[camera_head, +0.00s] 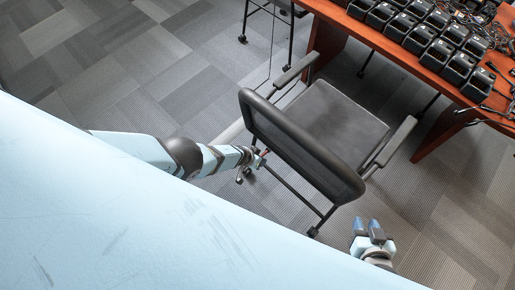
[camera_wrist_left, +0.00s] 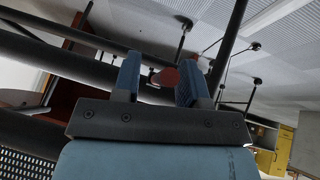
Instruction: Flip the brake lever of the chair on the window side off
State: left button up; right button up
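The chair (camera_head: 333,117), with a dark seat, black backrest and armrests, stands in front of the desk, its backrest toward me. My left gripper (camera_head: 262,160) is at the frame below the backrest's left part. In the left wrist view, its two blue fingers (camera_wrist_left: 160,82) are apart. A red lever-like part (camera_wrist_left: 165,77) shows between them, close to the right finger; I cannot tell if it touches. Dark chair tubes run behind it. My right gripper (camera_head: 368,228) is open and empty, low at the right of the chair.
A reddish wooden desk (camera_head: 398,51) at the top right holds rows of black radio chargers (camera_head: 441,52) and loose cables (camera_head: 487,40). Another chair (camera_head: 273,10) stands partly in view at the top. Carpet (camera_head: 110,65) is clear on the left.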

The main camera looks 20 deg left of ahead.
pick_arm(q)
jog(key=shift+s+a+r+p, duration=0.2)
jog(key=shift+r+p, duration=0.25)
jog(key=shift+p, duration=0.15)
jog(key=p+v, duration=1.2)
jog(key=p, duration=0.1)
jog(key=shift+s+a+r, duration=0.15)
jog(key=shift+s+r, duration=0.05)
jog(key=shift+r, duration=0.05)
